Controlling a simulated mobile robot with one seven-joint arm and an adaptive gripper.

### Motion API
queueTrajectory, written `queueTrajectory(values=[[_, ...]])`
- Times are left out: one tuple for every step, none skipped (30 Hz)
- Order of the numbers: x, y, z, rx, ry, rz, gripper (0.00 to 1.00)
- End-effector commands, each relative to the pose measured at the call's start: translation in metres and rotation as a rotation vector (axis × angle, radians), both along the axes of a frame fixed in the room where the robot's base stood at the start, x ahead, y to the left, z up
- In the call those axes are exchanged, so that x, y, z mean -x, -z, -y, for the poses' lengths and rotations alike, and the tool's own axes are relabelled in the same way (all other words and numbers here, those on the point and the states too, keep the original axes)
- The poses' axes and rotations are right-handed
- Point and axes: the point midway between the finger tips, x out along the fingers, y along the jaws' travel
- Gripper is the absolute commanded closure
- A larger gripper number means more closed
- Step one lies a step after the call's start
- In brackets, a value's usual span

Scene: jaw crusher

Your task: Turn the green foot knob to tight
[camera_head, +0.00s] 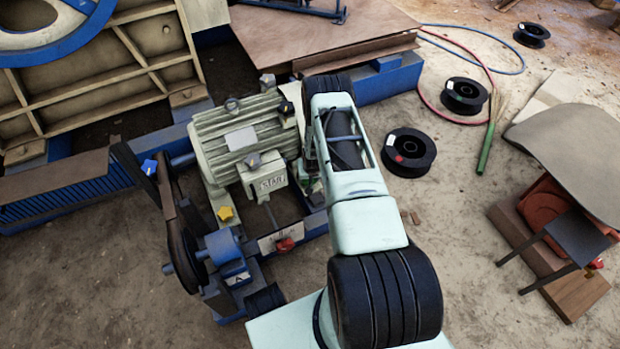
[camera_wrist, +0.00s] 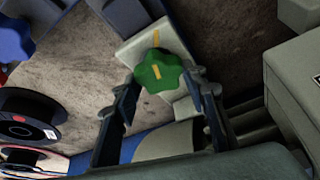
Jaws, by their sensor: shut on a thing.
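The green foot knob (camera_wrist: 159,70) is lobed, with a yellow mark on its top. It sits on a pale foot plate (camera_wrist: 136,48) that bears a yellow line above the knob in the wrist view. My gripper (camera_wrist: 165,83) has one finger on each side of the knob and is shut on it. The knob's mark points roughly toward the plate's line; I cannot tell whether they line up exactly. In the head view my arm covers most of the gripper, beside the pale motor (camera_head: 240,135).
A yellow knob (camera_head: 225,213), a red knob (camera_head: 285,244) and a blue knob (camera_head: 149,166) are on the machine around the motor. Black spools (camera_head: 409,152) and a hose lie right. Open dirt floor lies between the spools and my arm.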

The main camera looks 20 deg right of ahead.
Motion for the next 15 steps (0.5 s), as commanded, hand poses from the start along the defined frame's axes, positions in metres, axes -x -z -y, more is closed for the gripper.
queueTrajectory(values=[[-0.0008,0.0017,-0.0011,0.002,0.028,0.001,0.85],[-0.0008,0.0018,-0.0008,0.003,0.046,0.000,0.85],[-0.0008,0.0019,-0.0011,0.002,0.072,0.001,0.85],[-0.0009,0.0018,-0.0013,0.002,0.087,0.001,0.85],[-0.0008,0.0017,-0.0007,0.002,0.106,0.001,0.85],[-0.0009,0.0016,-0.0011,0.001,0.123,0.001,0.85],[-0.0010,0.0015,-0.0014,0.001,0.137,0.001,0.85],[-0.0010,0.0013,-0.0010,0.001,0.149,0.001,0.85],[-0.0008,0.0012,-0.0006,0.001,0.164,0.001,0.85],[-0.0009,0.0010,-0.0009,0.001,0.173,0.001,0.85],[-0.0009,0.0011,-0.0012,0.001,0.180,0.001,0.85],[-0.0009,0.0010,-0.0012,0.000,0.191,0.001,0.85],[-0.0008,0.0009,-0.0009,0.000,0.198,0.001,0.85],[-0.0007,0.0008,-0.0007,0.001,0.203,0.001,0.85],[-0.0005,0.0007,-0.0006,0.000,0.208,0.000,0.85]])
